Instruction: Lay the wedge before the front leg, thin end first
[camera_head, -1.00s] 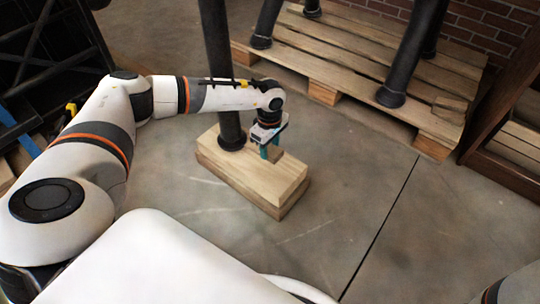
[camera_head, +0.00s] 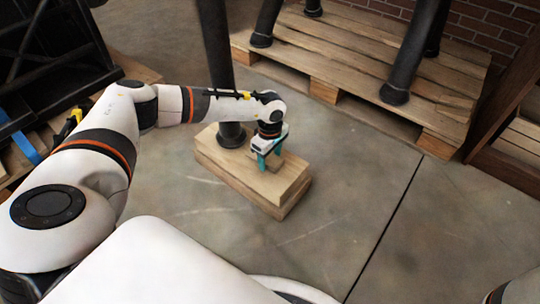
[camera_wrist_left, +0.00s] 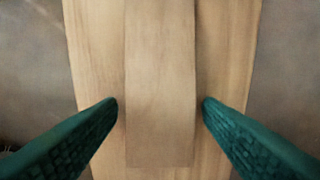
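The wedge (camera_wrist_left: 160,85) is a pale narrow wooden strip lying on a larger wooden block (camera_head: 243,182). In the head view it is mostly hidden by my left gripper (camera_head: 271,160). The front leg (camera_head: 231,134), a black post with a round foot, stands on the same block, left of the gripper. In the left wrist view my left gripper (camera_wrist_left: 160,104) is open, with one teal finger on each side of the wedge and a narrow gap at each. I cannot tell which end of the wedge is thin. My right gripper is not in view.
A wooden pallet (camera_head: 350,57) at the back carries several more black legs. A dark wooden frame (camera_head: 510,165) stands at the right, and a black metal structure (camera_head: 55,60) at the far left. The concrete floor right of the block is clear.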

